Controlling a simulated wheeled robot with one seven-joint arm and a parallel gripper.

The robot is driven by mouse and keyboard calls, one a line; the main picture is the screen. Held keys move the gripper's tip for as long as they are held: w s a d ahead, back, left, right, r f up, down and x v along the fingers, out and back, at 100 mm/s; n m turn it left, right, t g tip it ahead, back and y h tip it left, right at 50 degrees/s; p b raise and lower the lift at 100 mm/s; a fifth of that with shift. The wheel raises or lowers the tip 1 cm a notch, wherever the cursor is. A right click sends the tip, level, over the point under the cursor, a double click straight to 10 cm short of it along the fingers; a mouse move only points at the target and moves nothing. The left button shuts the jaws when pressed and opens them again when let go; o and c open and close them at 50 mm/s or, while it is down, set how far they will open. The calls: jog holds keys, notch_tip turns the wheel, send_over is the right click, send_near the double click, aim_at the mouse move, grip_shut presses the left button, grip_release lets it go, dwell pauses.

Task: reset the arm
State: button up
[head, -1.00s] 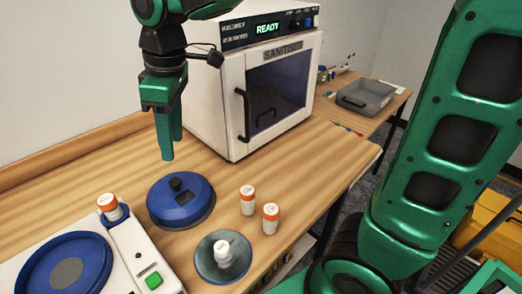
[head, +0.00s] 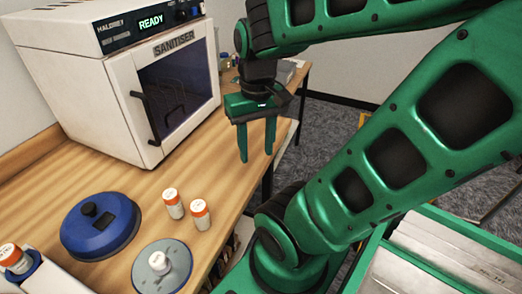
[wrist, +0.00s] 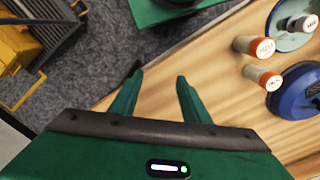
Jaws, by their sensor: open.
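My gripper (head: 257,158) hangs pointing down at the right edge of the wooden table, with its two green fingers apart and nothing between them. In the wrist view the fingers (wrist: 153,85) are also spread and empty, over the table edge and the grey carpet. My green arm crosses the right half of the head view and hides part of the floor and the table's edge.
The white sanitiser (head: 118,85) reads READY, its door closed. Two orange-capped bottles (head: 173,203) (head: 200,214) stand near a blue round lid (head: 100,226) and a grey dish (head: 163,270) holding a white bottle (head: 156,261).

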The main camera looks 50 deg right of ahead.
jog(key=shift+s+d+f+m, duration=0.2)
jog(key=shift+s+m, duration=0.1)
jog(key=shift+s, duration=0.25)
jog(key=shift+s+d+f+m, duration=0.2)
jog(key=shift+s+m, duration=0.1)
jog(key=shift+s, duration=0.2)
jog(key=shift+w+f, duration=0.25)
jog(key=shift+w, duration=0.5)
jog(key=shift+c, duration=1.5)
jog(key=shift+s+d, duration=0.4)
jog(key=shift+d, duration=0.2)
